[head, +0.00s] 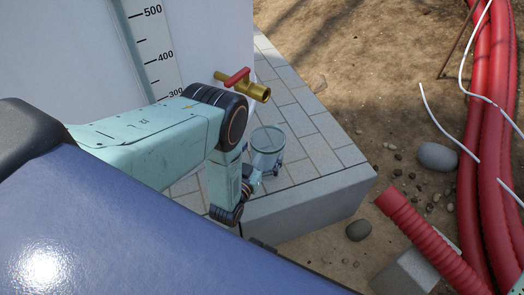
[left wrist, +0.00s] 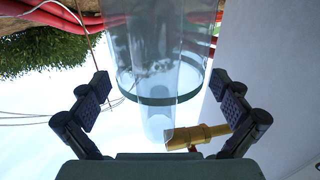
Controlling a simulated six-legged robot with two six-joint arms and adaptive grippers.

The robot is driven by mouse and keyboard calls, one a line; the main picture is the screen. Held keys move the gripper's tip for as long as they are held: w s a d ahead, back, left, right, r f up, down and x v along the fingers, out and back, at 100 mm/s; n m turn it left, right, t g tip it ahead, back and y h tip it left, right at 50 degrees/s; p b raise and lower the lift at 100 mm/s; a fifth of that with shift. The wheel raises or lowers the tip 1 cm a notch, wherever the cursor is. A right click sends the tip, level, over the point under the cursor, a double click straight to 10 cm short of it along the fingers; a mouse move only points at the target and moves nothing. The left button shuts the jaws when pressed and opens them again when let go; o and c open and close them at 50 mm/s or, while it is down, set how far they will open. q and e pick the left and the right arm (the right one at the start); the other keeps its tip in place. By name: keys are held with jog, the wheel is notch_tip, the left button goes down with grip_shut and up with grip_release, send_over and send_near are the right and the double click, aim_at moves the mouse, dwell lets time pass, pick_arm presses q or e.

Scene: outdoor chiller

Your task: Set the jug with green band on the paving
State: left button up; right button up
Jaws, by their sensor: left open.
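My left gripper (head: 266,176) is open beside the jug's lower part, mostly hidden behind my own wrist. In the left wrist view, the jug (left wrist: 158,60) lies between the two spread fingers of the gripper (left wrist: 168,95), with clear gaps on both sides. The dark green band crosses the jug there, and the brass tap (left wrist: 197,136) shows near the right finger. My right gripper is not in view.
A white tank (head: 210,40) with a level scale (head: 155,45) stands at the left, against the paving. The paving ends in a raised edge (head: 310,208) over bare soil. Red corrugated pipes (head: 490,130), white wires and stones lie at the right. Paving beyond the jug is clear.

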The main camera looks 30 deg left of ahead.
pick_arm(q)
jog(key=shift+r, duration=0.15)
jog(key=s+p, duration=0.4)
jog(key=s, duration=0.8)
jog(key=shift+d+p, duration=0.3)
jog(key=shift+p, duration=0.05)
